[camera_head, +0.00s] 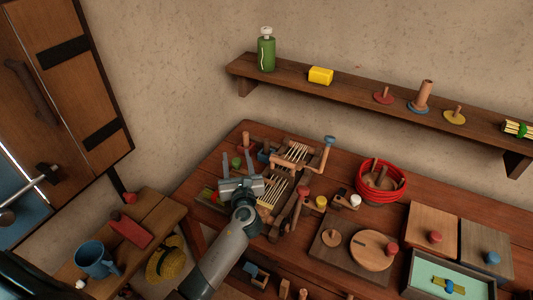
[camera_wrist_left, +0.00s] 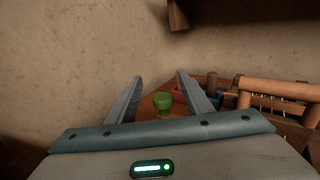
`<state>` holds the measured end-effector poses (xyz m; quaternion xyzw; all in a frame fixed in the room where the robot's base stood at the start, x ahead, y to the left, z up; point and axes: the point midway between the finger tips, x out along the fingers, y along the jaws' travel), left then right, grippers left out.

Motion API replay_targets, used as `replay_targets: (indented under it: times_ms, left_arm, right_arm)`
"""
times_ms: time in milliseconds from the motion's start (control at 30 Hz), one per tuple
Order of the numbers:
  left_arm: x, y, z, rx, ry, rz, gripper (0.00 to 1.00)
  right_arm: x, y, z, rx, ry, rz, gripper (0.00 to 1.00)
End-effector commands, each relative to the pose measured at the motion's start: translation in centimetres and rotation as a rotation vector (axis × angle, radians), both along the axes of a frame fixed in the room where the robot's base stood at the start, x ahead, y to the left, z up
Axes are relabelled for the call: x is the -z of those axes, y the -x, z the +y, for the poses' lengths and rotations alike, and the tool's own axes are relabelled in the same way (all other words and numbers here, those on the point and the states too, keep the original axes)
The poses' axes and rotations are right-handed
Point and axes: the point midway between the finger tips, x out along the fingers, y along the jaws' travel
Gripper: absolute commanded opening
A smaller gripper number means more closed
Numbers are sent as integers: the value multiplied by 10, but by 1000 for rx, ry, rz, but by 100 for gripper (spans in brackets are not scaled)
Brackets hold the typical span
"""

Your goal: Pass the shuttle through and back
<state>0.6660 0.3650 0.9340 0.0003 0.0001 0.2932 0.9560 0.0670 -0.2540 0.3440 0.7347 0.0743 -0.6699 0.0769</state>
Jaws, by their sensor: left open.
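A small wooden loom (camera_head: 293,153) with pale warp threads stands on the table; it also shows at the right of the left wrist view (camera_wrist_left: 275,95). My left gripper (camera_head: 237,157) is open over the loom's left side, its fingers pointing away toward the wall. A small green knob-like piece (camera_head: 237,162) shows close to its fingertips. In the left wrist view this green piece (camera_wrist_left: 163,102) appears between the two fingers, beyond them and not touched. My gripper and forearm hide part of the loom. I cannot pick out the shuttle for certain. My right gripper is not in view.
A red-rimmed basket (camera_head: 402,191), wooden boards (camera_head: 330,255) and a green-lined tray (camera_head: 430,262) are to the right. A wall shelf (camera_head: 350,93) holds a green bottle (camera_head: 266,50). A side bench (camera_head: 160,214) with a blue mug (camera_head: 92,262) stands left.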

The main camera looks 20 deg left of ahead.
Motion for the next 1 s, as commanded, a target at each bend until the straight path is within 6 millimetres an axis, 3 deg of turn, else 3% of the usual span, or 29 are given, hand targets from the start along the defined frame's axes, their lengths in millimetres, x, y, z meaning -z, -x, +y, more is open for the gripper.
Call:
replay_targets:
  times_ms: [33,600,800,1000]
  left_arm:
    - [-10,0,0,0,2,-5,46]
    - [-65,4,-96,0,3,-3,46]
    - [-75,4,-113,-1,2,-1,46]
    - [-78,5,-117,-1,0,0,46]
  right_arm:
    - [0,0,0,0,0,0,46]
    - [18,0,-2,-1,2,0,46]
    - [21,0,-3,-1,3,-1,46]
    - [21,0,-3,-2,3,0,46]
